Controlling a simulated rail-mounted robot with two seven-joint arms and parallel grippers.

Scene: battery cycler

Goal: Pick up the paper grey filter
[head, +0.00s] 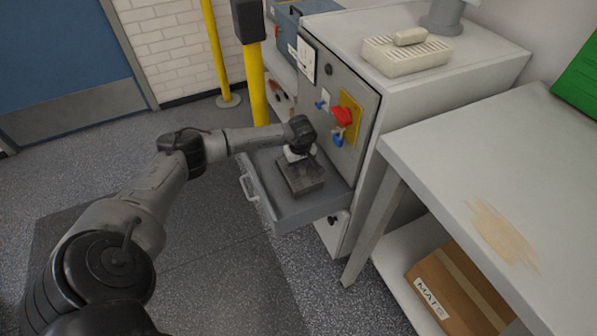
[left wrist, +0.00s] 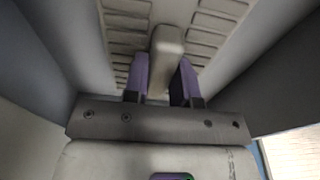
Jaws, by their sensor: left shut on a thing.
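A grey slatted block, which I take to be the paper grey filter (head: 303,179), lies in the open drawer (head: 312,208) of the grey cabinet. In the left wrist view its slatted face (left wrist: 125,22) carries a raised pale handle (left wrist: 166,42). My left gripper (head: 297,154) reaches down into the drawer over the filter. In the left wrist view the purple fingers of my left gripper (left wrist: 164,68) are shut on the handle, one on each side. Whether the filter touches the drawer floor is hard to tell. My right gripper is not in view.
The cabinet front (head: 345,115) with a red knob (head: 342,116) rises close behind the drawer. A similar pale slatted block (head: 405,55) lies on the cabinet top. A white table (head: 480,150) stands at the right, a cardboard box (head: 455,290) below it. Yellow posts stand at the back.

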